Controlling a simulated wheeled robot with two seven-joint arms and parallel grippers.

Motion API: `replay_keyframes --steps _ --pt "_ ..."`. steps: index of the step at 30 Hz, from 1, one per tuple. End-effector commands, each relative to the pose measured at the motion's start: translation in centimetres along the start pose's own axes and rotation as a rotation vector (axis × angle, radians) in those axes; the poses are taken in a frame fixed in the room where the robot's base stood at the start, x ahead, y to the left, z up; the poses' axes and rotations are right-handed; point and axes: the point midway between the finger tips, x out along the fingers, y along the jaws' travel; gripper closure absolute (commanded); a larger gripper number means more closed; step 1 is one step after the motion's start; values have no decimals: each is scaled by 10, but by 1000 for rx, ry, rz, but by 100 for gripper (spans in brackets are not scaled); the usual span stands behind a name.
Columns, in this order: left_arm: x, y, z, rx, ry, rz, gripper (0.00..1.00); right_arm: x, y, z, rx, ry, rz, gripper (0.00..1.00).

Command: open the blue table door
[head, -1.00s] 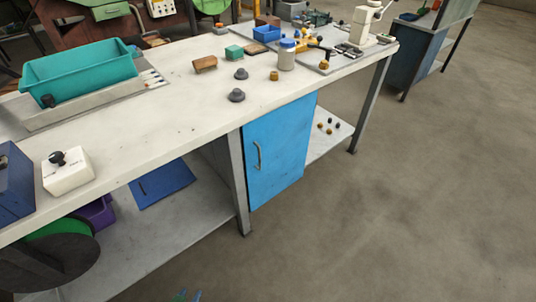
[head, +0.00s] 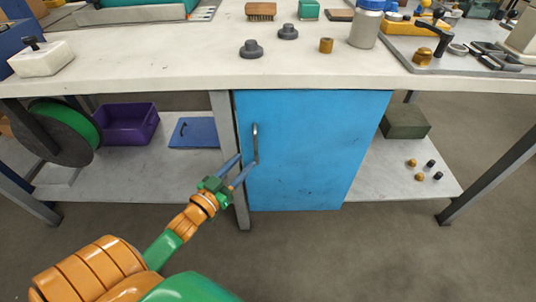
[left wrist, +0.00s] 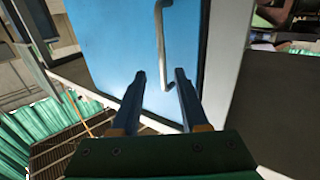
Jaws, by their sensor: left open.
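The blue table door (head: 310,150) is shut under the white workbench, in the middle of the head view. It fills much of the upper left wrist view (left wrist: 118,35). Its grey vertical bar handle (head: 255,143) is near the door's left edge; it also shows in the left wrist view (left wrist: 162,35). My left gripper (head: 241,172) is open in front of the handle's lower part. In the left wrist view its two fingers (left wrist: 160,78) point at the door, with the handle's lower end just beyond the gap between them. I cannot tell if they touch it. My right gripper is not in view.
A grey table leg (head: 229,160) stands just left of the door. Left shelf holds a purple bin (head: 127,124), blue panel (head: 193,133) and green-rimmed reel (head: 62,135). The worktop (head: 170,60) above carries knobs and a jar (head: 366,27). Floor in front of the door is clear.

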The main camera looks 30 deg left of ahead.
Motion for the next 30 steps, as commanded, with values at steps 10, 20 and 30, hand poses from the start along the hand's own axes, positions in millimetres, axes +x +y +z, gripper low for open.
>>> replay_keyframes --steps 10,20,30 --pt "59 0 1 0 0 -1 56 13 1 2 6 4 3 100" --pt "62 0 0 0 -3 -2 74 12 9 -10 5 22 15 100" --pt "62 0 0 1 -3 -2 100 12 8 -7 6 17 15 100"
